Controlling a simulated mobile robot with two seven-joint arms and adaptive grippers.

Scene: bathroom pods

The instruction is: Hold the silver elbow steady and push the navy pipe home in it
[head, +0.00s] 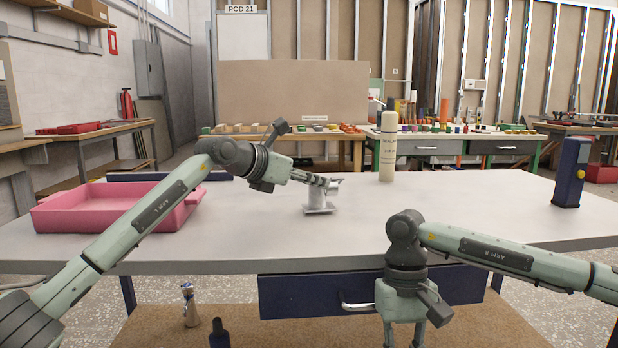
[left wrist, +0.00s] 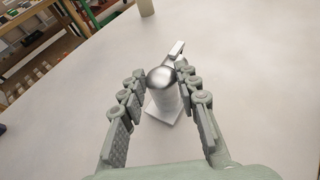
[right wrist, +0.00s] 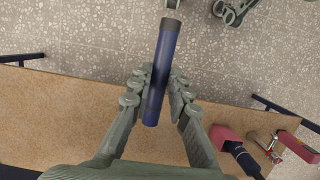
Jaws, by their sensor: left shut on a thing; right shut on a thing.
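The silver elbow (head: 318,196) stands upright on the table on a flat square foot. In the left wrist view the elbow (left wrist: 162,88) has a rounded top and a short arm pointing away. My left gripper (head: 326,182) is shut on the elbow, its fingers on either side of the upper part in the left wrist view (left wrist: 161,78). My right gripper (head: 404,334) points down in front of the table edge. In the right wrist view (right wrist: 157,86) it is shut on the navy pipe (right wrist: 160,72), which has a dark grey end. The pipe does not show in the head view.
A pink tray (head: 118,208) is at the table's left, a cream bottle (head: 388,150) at the back, and a navy box (head: 570,175) at the right. A navy drawer (head: 300,294) is under the front edge. A lower shelf (head: 150,322) holds small items.

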